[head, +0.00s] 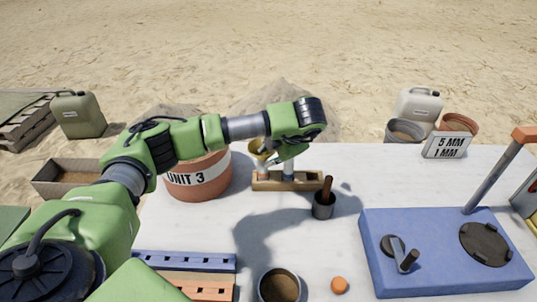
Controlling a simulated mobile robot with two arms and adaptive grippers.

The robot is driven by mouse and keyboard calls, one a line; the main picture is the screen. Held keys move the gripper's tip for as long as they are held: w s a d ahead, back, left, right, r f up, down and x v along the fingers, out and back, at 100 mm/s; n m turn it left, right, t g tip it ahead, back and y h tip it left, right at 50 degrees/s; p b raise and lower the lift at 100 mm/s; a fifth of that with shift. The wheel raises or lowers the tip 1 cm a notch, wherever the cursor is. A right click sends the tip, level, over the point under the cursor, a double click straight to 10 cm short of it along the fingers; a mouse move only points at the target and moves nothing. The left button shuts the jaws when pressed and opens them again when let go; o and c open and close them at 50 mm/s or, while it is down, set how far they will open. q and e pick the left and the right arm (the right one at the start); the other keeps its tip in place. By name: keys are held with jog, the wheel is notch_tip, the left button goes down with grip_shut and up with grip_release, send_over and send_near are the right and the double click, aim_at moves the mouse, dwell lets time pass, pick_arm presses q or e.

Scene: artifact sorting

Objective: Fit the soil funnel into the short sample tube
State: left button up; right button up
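The soil funnel (258,147) is a small brass-yellow piece above the left part of a wooden tube rack (270,185). My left gripper (268,157) is right at the funnel, reaching down from the green wrist, and partly covers it. The fingers are small and overlap the funnel, so whether they grip it is unclear. A pale tube (288,171) stands upright in the rack, its top hidden behind the gripper. The short sample tube cannot be told apart clearly; whether the funnel's spout sits in a tube is hidden. My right gripper is out of view.
A terracotta pot marked UNIT 3 (198,182) stands close left of the rack. A dark cup with a brown handle (323,205) stands just right. A blue machine (440,260) fills the right front. A soil-filled cup (279,286) and orange ball (339,285) sit in front.

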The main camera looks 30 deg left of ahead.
pick_arm(q)
jog(key=shift+r, duration=0.15)
jog(key=v, duration=1.1)
jog(key=shift+s+d+r, duration=0.15)
jog(key=shift+d+r, duration=0.05)
jog(key=shift+d, duration=0.15)
